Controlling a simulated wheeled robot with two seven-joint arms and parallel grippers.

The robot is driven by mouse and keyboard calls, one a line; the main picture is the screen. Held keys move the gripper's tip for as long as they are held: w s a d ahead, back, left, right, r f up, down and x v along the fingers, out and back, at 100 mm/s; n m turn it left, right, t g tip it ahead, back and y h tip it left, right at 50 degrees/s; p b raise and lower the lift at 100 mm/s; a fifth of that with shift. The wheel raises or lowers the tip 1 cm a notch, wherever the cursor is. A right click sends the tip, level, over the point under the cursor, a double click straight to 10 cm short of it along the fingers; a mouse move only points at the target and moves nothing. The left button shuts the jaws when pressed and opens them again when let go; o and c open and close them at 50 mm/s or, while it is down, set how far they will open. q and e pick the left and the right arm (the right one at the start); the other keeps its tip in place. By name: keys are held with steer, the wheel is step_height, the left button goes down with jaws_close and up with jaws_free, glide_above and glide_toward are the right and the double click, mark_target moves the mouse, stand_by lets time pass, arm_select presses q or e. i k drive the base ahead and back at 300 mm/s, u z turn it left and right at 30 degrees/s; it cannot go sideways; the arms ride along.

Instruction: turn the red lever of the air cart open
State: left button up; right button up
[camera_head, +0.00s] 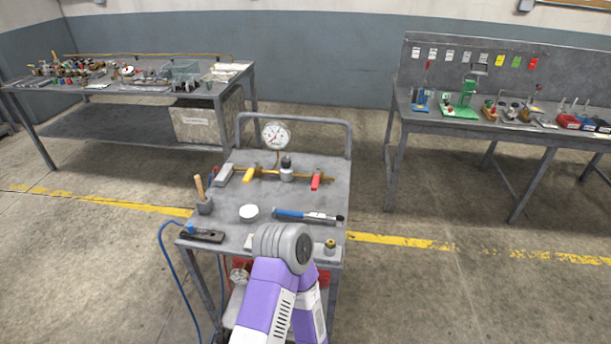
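The air cart (225,238) is a grey metal cart with a back rail, standing in front of me. A brass pipe runs across the back of its top. The red lever (316,181) sits at the right part of the pipe and points toward me. A yellow lever (249,175) sits on the pipe to the left. A round white-faced gauge (276,135) stands above the pipe. One purple and grey arm of mine rises at the cart's front edge and covers part of it. Neither of my grippers shows.
On the cart top lie a blue-handled tool (300,215), a white round piece (249,212), a wooden-handled tool (200,189) and a dark block (202,235). A blue hose (163,250) hangs at the left. Loaded benches (55,95) (440,123) stand behind, left and right.

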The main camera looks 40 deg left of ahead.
mark_target(314, 186)
steer(key=u, duration=1.65)
